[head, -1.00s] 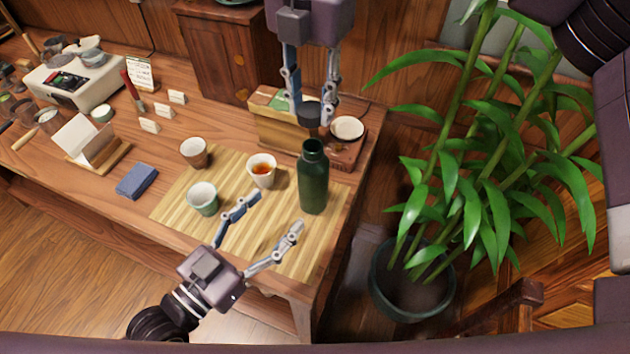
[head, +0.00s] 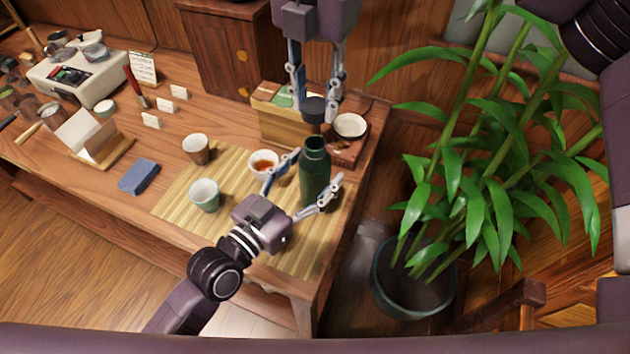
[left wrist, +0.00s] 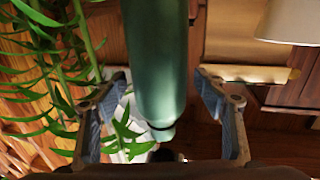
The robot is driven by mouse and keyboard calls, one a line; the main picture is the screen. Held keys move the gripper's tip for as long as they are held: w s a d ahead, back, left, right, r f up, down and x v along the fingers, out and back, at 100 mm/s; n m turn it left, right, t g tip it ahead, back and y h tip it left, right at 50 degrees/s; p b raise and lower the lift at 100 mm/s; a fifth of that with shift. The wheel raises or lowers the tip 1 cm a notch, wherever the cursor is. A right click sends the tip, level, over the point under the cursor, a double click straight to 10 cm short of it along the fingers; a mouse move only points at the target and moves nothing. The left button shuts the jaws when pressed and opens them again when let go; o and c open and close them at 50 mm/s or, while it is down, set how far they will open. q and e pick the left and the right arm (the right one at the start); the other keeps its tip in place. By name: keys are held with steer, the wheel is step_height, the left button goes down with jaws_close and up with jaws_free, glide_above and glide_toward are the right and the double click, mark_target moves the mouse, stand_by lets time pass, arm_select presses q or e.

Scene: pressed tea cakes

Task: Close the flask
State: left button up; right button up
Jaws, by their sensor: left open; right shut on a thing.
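The dark green flask (head: 315,172) stands upright on the bamboo mat (head: 235,235) near the table's right end, its mouth uncovered. My left gripper (head: 316,167) is open, with one finger on each side of the flask. In the left wrist view the flask (left wrist: 158,60) is between the two spread fingers, with gaps visible on both sides. My right gripper (head: 313,112) points down from above and is shut on a dark cap (head: 313,104). The cap is above the flask's mouth and slightly behind it, apart from it.
A cup of tea (head: 264,163) stands close left of the flask, beside my left finger. A green-white cup (head: 204,194) and a brown cup (head: 196,148) are farther left. Behind are a wooden box (head: 275,125) and a small white bowl (head: 349,126). A potted plant (head: 410,275) stands right of the table.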

mark_target(315, 122)
arm_select(q)
steer(key=shift+w+d, duration=0.2)
steer(key=shift+c, duration=0.3)
jaws_close()
arm_select(e)
steer(key=shift+f, duration=2.5)
steer(key=shift+f, duration=0.85)
steer(key=shift+f, duration=0.6)
